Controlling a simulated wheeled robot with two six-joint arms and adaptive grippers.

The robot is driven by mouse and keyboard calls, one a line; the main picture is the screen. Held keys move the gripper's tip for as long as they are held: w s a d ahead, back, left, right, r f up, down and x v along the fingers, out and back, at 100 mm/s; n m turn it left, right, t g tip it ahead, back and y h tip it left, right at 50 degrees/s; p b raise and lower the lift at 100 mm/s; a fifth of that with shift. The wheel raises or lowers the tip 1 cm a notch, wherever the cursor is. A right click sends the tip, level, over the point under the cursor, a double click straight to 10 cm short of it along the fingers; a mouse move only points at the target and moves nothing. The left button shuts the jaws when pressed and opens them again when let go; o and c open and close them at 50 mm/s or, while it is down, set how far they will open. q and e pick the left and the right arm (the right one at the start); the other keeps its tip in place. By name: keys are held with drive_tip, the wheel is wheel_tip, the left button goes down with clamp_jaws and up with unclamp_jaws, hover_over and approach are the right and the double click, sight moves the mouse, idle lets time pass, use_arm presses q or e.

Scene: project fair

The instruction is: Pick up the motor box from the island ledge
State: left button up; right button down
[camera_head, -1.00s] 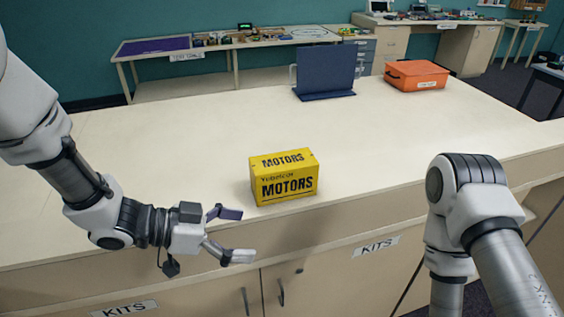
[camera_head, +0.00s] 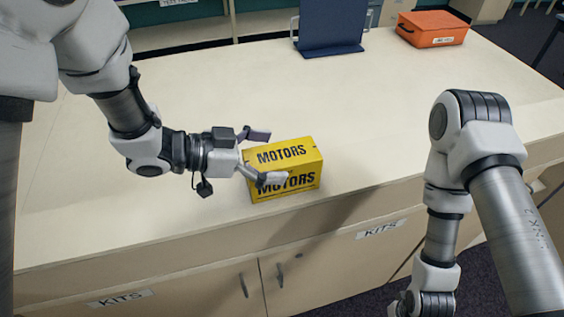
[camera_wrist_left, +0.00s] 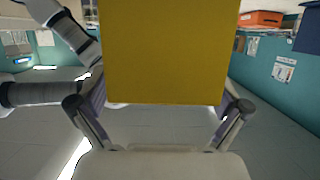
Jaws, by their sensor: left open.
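The yellow motor box (camera_head: 285,155), printed MOTORS, sits on the cream island ledge near its front edge. My left gripper (camera_head: 265,156) is open at the box's left end in the head view. Its far finger is beside the box's upper left corner and its near finger crosses in front of the front face, hiding part of the lettering. In the left wrist view the yellow box (camera_wrist_left: 165,55) fills the upper middle between the two spread fingers of my left gripper (camera_wrist_left: 160,108). Contact cannot be told.
A dark blue panel (camera_head: 331,25) stands at the back of the island ledge (camera_head: 190,95), with an orange case (camera_head: 432,29) to its right. Cabinet doors labelled KITS (camera_head: 380,229) are below the front edge. The ledge around the box is clear.

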use_arm(q)
drive_tip(key=shift+x, duration=1.2)
drive_tip(key=shift+a+r, duration=0.1)
drive_tip(key=c, duration=1.8)
